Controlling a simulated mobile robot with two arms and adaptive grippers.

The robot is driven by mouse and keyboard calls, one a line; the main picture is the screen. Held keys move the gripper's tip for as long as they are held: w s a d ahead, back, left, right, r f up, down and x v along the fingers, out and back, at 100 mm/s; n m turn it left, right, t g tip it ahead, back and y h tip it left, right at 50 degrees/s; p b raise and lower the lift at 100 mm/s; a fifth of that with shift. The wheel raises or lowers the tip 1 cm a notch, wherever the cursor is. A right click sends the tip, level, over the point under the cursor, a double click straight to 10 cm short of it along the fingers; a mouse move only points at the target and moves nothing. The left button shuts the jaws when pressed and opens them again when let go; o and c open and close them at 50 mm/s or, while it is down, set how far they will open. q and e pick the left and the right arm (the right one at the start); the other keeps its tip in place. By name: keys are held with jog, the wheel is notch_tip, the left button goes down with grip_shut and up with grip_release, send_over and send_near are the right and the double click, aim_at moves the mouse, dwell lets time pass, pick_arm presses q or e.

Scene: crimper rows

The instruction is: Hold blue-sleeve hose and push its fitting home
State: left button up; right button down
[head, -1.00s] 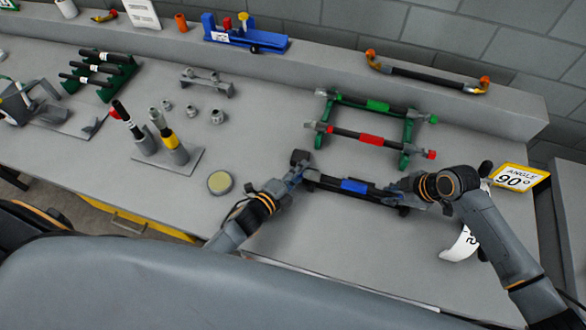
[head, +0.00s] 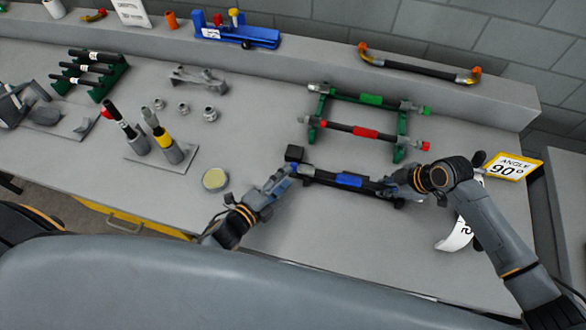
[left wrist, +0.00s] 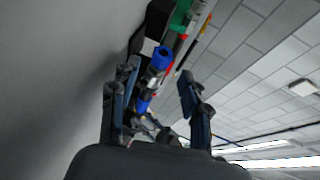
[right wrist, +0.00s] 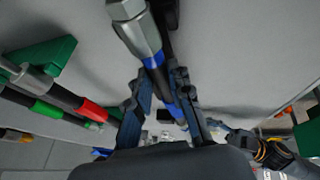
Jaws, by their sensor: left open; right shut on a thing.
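The blue-sleeve hose (head: 350,180) lies across the front of the bench, black with a blue sleeve at its middle. My right gripper (head: 397,186) is shut on the hose near its right end. The right wrist view shows the hose (right wrist: 155,62) between its fingers (right wrist: 160,95), with a silver hex fitting (right wrist: 130,18) close to the camera. My left gripper (head: 284,176) is open at the hose's left end. In the left wrist view a blue-ended piece with silver metal (left wrist: 162,58) shows between and beyond its spread fingers (left wrist: 157,80). How far the fitting is seated is unclear.
A green rack (head: 401,142) behind holds a red-sleeve hose (head: 365,132) and a green-sleeve hose (head: 372,99). A black block (head: 294,153) stands by the left end. A round tin (head: 215,180) lies left. A yellow "ANGLE 90°" sign (head: 512,166) stands right.

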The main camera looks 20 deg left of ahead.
pick_arm(q)
jog(key=v, duration=0.6)
jog(key=shift+r, duration=0.1)
pick_arm(e)
jog(key=c, duration=1.1)
grip_release()
jog(key=shift+c, duration=0.2)
